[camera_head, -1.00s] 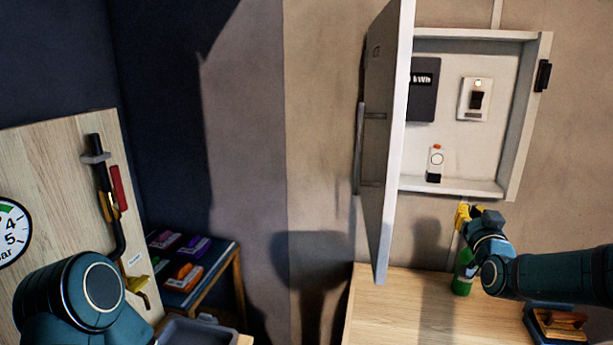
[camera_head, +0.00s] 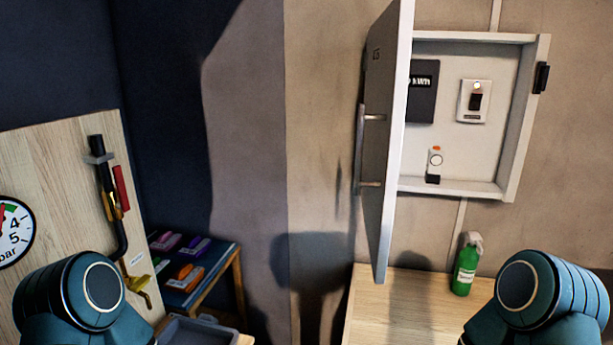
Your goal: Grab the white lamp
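A small white lamp (camera_head: 435,162) with an orange top and a dark base stands upright on the bottom ledge inside the open wall cabinet (camera_head: 456,188). The cabinet door (camera_head: 388,150) is swung open towards me on the left side. Part of my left arm shows at the lower left and part of my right arm at the lower right. Neither gripper is in the picture. Nothing covers the lamp.
A green spray bottle (camera_head: 465,268) stands on the wooden table (camera_head: 400,305) below the cabinet. A dark meter and a switch plate (camera_head: 473,101) are inside the cabinet.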

